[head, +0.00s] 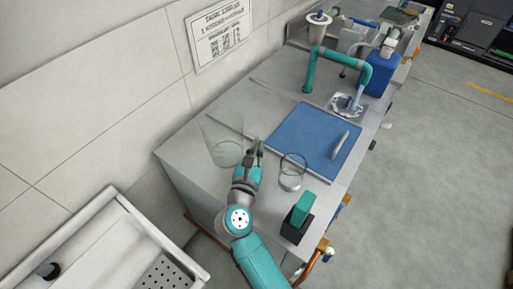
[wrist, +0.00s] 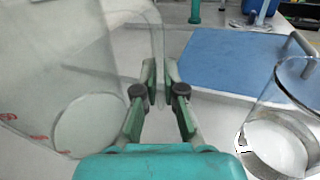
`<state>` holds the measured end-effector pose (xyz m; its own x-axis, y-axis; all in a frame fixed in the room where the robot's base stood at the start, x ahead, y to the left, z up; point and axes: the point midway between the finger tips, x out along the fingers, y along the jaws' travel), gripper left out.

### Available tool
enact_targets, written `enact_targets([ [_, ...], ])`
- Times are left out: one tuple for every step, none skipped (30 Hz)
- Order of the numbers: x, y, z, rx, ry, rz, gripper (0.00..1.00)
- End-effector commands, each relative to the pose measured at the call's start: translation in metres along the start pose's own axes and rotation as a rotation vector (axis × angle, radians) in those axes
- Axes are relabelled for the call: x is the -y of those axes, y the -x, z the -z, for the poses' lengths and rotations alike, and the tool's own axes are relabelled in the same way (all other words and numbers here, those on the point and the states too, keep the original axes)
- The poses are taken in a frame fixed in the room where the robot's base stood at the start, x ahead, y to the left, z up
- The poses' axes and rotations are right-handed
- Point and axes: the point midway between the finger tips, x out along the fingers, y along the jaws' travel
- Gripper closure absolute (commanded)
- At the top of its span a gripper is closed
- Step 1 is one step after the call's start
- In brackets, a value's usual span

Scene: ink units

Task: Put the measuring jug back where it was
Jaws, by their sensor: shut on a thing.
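The measuring jug (head: 222,140) is clear, with a round base and faint red marks. It is at the left of the grey counter in the head view. It fills the left side of the wrist view (wrist: 70,65). My gripper (head: 257,152) is right of the jug's body, shut on its clear handle, which runs between the fingers in the wrist view (wrist: 160,80). The jug looks about upright. I cannot tell whether its base touches the counter (head: 185,152).
A clear glass vessel (head: 292,172) stands close right of my gripper. Beyond is a blue mat (head: 305,140) with a pale bar (head: 340,145). A teal block (head: 301,208) in a dark holder is at the front. A teal pipe (head: 310,70) rises farther back. The wall is left.

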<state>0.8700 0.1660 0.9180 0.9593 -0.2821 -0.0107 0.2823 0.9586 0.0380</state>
Motion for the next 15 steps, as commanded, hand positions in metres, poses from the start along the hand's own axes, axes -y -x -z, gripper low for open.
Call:
enact_targets([
  [-0.0001, 0.0000, -0.0006, 0.001, -0.001, 0.000, 1.00],
  [-0.0001, 0.0000, -0.0007, 0.001, -0.001, 0.000, 1.00],
  [-0.0001, 0.0000, -0.0008, 0.001, -0.001, 0.000, 1.00],
  [-0.0001, -0.0001, -0.0008, 0.001, -0.001, 0.000, 1.00],
  [-0.0001, -0.0001, -0.0008, 0.001, -0.001, 0.000, 1.00],
  [-0.0001, -0.0001, -0.0006, 0.001, -0.001, 0.000, 1.00],
  [-0.0001, -0.0001, -0.0002, 0.001, -0.001, 0.000, 1.00],
  [0.0000, -0.0001, 0.0004, 0.001, -0.001, 0.000, 1.00],
  [0.0000, -0.0001, 0.0014, 0.001, -0.001, 0.000, 1.00],
  [0.0000, -0.0001, 0.0022, 0.001, -0.001, 0.000, 1.00],
  [0.0000, 0.0000, 0.0025, 0.000, -0.001, 0.000, 0.87],
  [0.0000, 0.0000, 0.0024, 0.000, -0.001, 0.000, 0.77],
  [0.0000, 0.0000, 0.0024, 0.000, -0.001, 0.000, 0.69],
  [0.0000, 0.0000, 0.0024, 0.000, -0.001, 0.000, 0.67],
  [0.0001, 0.0000, 0.0024, 0.000, -0.001, 0.000, 0.67],
])
